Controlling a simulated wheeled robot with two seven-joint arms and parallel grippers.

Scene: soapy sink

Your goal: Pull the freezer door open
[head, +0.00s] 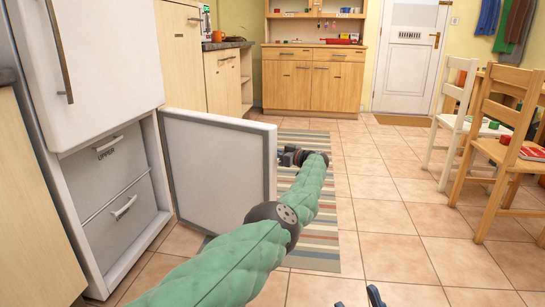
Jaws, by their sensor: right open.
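The white freezer door (220,165) stands swung out wide from the lower part of the tall white fridge-freezer (88,70). Its inner face is toward me, and its outer face is hidden. My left arm reaches forward past the door's free edge. My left gripper (288,157) is dark and small just right of that edge; I cannot tell whether it touches the door or how its fingers stand. My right gripper (357,300) shows only its dark fingertips at the bottom edge, spread apart and empty, well away from the door.
Inside the freezer are two closed drawers, the upper drawer (106,163) and the lower drawer (122,218). A striped rug (325,240) lies beyond the door. Chairs (500,130) stand at the right. The tiled floor (400,240) between is clear.

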